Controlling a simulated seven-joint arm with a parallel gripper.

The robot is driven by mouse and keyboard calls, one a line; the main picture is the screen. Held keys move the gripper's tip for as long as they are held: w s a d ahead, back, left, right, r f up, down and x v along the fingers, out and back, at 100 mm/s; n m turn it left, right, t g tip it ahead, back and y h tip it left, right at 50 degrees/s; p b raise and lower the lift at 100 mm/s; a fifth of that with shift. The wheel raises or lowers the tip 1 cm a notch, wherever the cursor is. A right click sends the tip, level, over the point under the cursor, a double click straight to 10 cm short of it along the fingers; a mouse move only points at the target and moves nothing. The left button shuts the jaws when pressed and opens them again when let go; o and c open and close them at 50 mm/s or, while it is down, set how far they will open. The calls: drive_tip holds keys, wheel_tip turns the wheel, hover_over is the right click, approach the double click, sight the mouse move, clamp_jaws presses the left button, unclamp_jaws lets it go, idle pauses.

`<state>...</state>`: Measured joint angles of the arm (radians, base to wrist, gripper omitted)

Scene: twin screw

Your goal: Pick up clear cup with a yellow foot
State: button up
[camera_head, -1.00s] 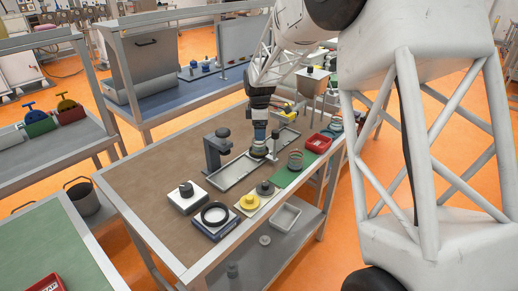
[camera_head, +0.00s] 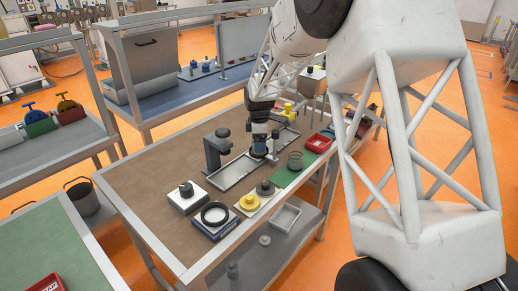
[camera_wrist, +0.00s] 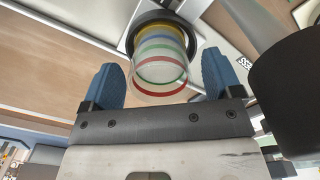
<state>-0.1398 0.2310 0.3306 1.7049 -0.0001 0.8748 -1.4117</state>
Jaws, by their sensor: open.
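In the wrist view, a clear cup (camera_wrist: 160,72) with red, green and blue bands has its yellow foot (camera_wrist: 159,30) at the far end, against a dark ring. My gripper (camera_wrist: 161,75) is open, with one blue finger on each side of the cup. Gaps show between the fingers and the cup, so it is not held. In the head view, my gripper (camera_head: 260,143) is low over the metal tray on the brown table, and it largely hides the cup.
A dark clamp stand (camera_head: 213,150) stands left of my gripper. The table's left side is clear.

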drive_tip(key=c, duration=1.1)
drive_tip(key=shift+r, duration=0.2)
drive_tip(key=shift+r, duration=0.5)
wheel_tip(320, 180, up, 2)
drive_tip(key=shift+r, duration=0.1)
drive_tip(key=s, duration=0.5)
drive_tip(key=s+d+r, duration=0.1)
drive_tip(key=s, duration=0.4)
drive_tip(key=s+d, duration=0.1)
drive_tip(key=s, duration=0.4)
drive_tip(key=shift+s+d+r, duration=0.1)
drive_tip(key=shift+s+r, duration=0.1)
drive_tip(key=shift+s, duration=0.2)
